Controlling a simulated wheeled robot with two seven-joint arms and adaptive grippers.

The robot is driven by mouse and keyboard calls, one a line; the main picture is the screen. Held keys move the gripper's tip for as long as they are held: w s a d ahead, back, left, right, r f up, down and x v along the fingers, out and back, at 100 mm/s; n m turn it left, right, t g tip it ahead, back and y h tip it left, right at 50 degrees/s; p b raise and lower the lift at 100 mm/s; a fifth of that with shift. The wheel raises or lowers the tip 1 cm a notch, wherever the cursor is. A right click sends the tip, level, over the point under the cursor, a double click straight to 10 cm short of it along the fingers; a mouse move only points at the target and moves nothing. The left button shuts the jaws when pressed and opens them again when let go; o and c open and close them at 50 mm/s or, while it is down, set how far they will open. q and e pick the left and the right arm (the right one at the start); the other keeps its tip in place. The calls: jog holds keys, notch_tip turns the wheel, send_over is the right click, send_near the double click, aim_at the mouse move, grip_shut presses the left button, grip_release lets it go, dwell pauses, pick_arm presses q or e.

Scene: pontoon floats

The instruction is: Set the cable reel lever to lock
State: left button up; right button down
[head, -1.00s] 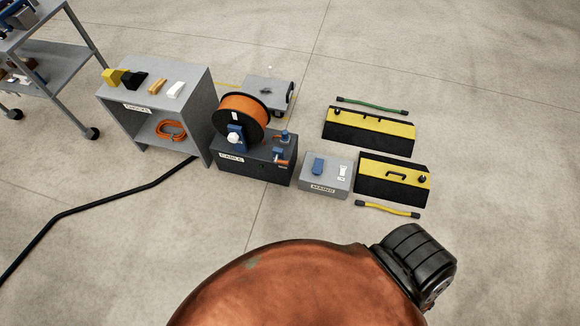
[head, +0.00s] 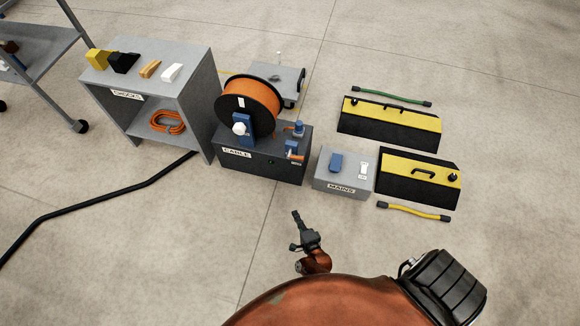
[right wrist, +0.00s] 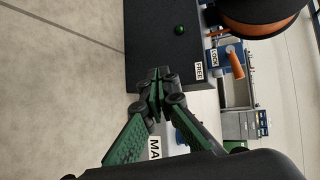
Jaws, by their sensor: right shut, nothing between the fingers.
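The cable reel, an orange drum (head: 262,97) with black flanges, stands on a dark box (head: 252,172) labelled CABLE. Its lever (head: 296,156), with an orange handle, sits at the box's right end on a blue mount. In the right wrist view the lever (right wrist: 235,62) shows beside a FREE label (right wrist: 199,70) and a LOCK label (right wrist: 214,56); which one it points to I cannot tell. My right gripper (head: 296,214) is shut and empty, in front of the box and apart from the lever. Its fingertips (right wrist: 156,84) also show in the wrist view. My left gripper is out of view.
A grey box (head: 330,184) labelled MAINS stands right of the reel box. Black and yellow ramps (head: 400,168) lie further right, with a yellow cable (head: 415,212). A grey shelf (head: 200,90) stands on the left. A black hose (head: 90,204) crosses the floor there. The front floor is clear.

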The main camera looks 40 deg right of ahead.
pick_arm(q)
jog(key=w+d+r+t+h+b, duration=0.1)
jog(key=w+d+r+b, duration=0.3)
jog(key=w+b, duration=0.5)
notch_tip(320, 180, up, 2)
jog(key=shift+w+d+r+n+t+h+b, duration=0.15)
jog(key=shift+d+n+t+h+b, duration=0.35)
jog(key=shift+b, duration=0.65)
pick_arm(e)
jog(key=w+d+r+m+h, duration=0.1)
jog(key=w+d+m+h, duration=0.2)
jog(key=m, duration=0.8)
jog(key=w+d+r+m+g+h, duration=0.1)
jog(key=w+d+m+h, duration=0.1)
jog(key=w+m+h, duration=0.5)
jog(key=m, duration=0.4)
jog(key=shift+d+r+m+g+h, duration=0.2)
jog(key=shift+d+m+g+h, duration=0.1)
jog(key=shift+d+h, duration=0.1)
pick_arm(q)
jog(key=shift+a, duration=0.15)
